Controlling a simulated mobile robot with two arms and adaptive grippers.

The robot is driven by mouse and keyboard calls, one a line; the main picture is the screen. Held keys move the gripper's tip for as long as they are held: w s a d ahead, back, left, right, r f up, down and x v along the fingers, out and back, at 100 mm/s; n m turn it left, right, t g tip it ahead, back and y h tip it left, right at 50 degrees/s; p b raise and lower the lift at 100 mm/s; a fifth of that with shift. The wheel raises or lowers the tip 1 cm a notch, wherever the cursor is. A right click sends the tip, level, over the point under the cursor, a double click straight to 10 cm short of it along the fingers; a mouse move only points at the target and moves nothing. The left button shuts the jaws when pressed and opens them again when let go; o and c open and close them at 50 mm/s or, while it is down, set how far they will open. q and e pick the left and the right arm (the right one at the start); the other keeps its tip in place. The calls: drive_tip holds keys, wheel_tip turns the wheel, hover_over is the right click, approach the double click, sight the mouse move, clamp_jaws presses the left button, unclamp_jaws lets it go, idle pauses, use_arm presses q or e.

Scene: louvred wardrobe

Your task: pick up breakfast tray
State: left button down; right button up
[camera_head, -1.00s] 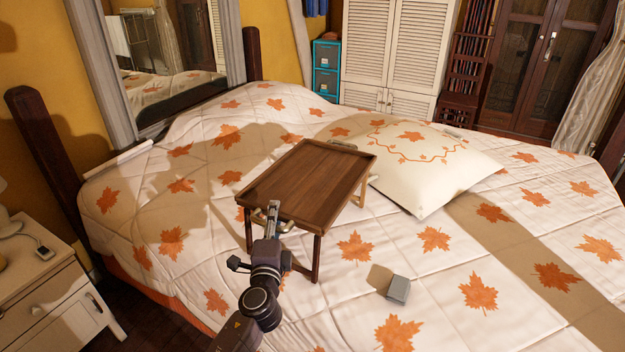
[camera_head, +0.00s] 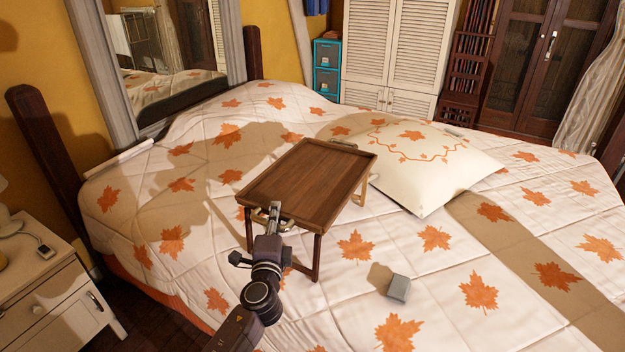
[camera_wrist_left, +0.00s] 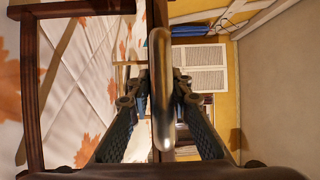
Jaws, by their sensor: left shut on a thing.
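The breakfast tray (camera_head: 305,184) is a brown wooden tray on short legs, standing on the bed, with a metal handle (camera_head: 283,224) on its near edge. My left gripper (camera_head: 274,211) is at that near edge. In the left wrist view the handle (camera_wrist_left: 161,85) runs between the two fingers of the left gripper (camera_wrist_left: 163,95), which are shut on it. The tray's legs appear to rest on the quilt, and its top is empty. My right gripper is not in view.
The bed (camera_head: 200,270) has a white quilt with orange leaves. A white pillow (camera_head: 435,175) lies right of the tray, close to it. A small grey box (camera_head: 398,288) lies at the near right. A nightstand (camera_head: 45,290) stands at the left.

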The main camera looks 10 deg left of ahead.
use_arm(q)
drive_tip(key=shift+r, duration=0.25)
wheel_tip(320, 180, up, 9)
drive_tip(key=p, duration=0.3)
drive_tip(key=shift+r, duration=0.2)
wheel_tip(320, 180, up, 26)
drive_tip(key=p, duration=1.7)
drive_tip(key=shift+r, duration=0.25)
drive_tip(key=shift+f, duration=0.1)
